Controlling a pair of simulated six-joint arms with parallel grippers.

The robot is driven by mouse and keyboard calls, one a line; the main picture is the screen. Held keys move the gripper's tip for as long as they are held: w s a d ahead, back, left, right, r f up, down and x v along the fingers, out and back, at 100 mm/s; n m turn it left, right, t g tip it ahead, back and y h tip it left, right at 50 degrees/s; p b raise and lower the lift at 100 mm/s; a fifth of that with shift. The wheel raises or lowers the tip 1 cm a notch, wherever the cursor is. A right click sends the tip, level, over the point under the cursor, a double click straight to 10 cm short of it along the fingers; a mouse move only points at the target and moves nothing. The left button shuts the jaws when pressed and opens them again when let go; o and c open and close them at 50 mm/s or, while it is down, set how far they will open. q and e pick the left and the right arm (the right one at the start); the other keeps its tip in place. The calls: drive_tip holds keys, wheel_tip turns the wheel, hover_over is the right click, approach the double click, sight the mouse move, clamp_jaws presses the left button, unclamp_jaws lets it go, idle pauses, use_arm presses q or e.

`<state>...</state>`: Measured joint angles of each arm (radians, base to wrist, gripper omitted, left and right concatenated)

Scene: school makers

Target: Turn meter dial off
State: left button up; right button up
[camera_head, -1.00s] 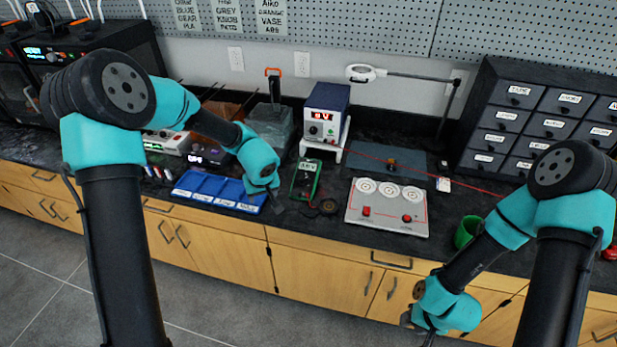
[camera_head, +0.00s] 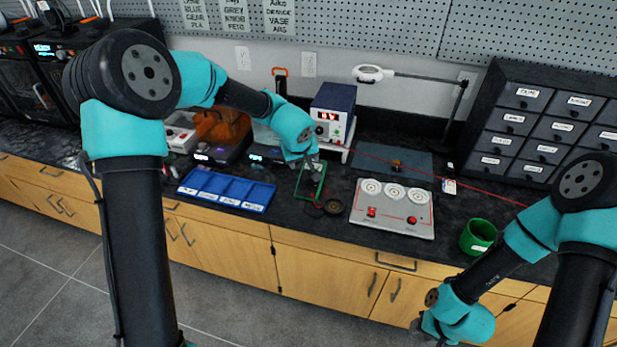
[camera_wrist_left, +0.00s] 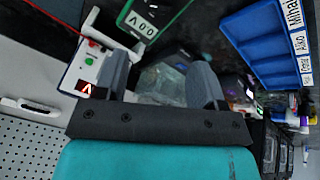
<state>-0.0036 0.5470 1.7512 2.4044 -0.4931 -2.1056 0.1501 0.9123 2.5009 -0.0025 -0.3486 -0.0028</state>
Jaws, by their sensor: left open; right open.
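The green-rimmed meter (camera_head: 321,186) lies on the black benchtop, right of the blue tray. My left gripper (camera_head: 308,166) is over its far end and hides much of it. In the left wrist view only the end of the meter (camera_wrist_left: 140,22) with its display shows at the top edge. Its dial is out of that view and I cannot make out its setting. My left gripper (camera_wrist_left: 157,78) is open with nothing between its fingers, apart from the meter. My right gripper (camera_head: 424,328) is open at the lower right, in front of the bench, its tips small and partly hidden.
A blue power supply (camera_head: 333,103) on a white stand is just behind the meter. The blue compartment tray (camera_head: 228,190) is to its left. A round dark piece (camera_head: 333,207) and a grey panel (camera_head: 392,220) are to its right. A green cup (camera_head: 478,238) stands farther right.

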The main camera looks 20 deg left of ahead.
sight(308, 179)
use_arm(q)
drive_tip(key=x, duration=1.4)
drive_tip(key=shift+w+a+f, duration=0.1)
drive_tip(key=shift+w+f, duration=0.1)
drive_tip(key=shift+f, duration=0.05)
drive_tip(key=shift+c, duration=0.3)
drive_tip(key=c, duration=0.9)
drive_tip(key=shift+o, duration=0.2)
drive_tip(key=shift+n, duration=0.4)
drive_tip(key=n, duration=0.5)
drive_tip(key=shift+s, duration=0.1)
drive_tip(key=n, duration=0.6)
drive_tip(key=shift+s+f, duration=0.1)
drive_tip(key=shift+s, duration=0.05)
drive_tip(key=shift+n, duration=0.3)
